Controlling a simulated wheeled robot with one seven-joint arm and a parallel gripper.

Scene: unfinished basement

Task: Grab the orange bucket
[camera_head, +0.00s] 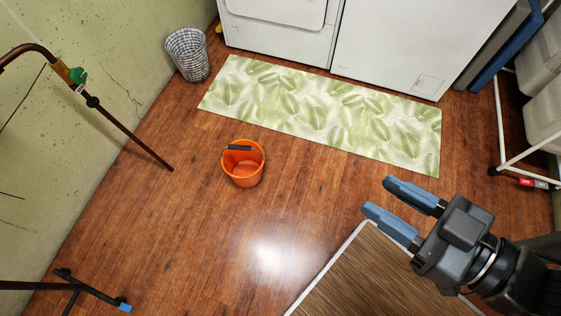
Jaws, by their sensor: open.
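The orange bucket (243,176) stands upright on the wooden floor, left of the picture's middle. It has a dark grip on its handle, which lies across the top near the back rim. Its inside looks empty. My gripper (376,194) is at the lower right, pointing left, with its two blue-tipped fingers apart and nothing between them. It is well to the right of the bucket and does not touch it.
A leaf-patterned mat (320,112) lies behind the bucket, before white appliances (390,45). A woven basket (188,55) stands by the left wall, near a dark pipe (130,130). A wooden-topped surface (375,280) is below my gripper. Floor around the bucket is clear.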

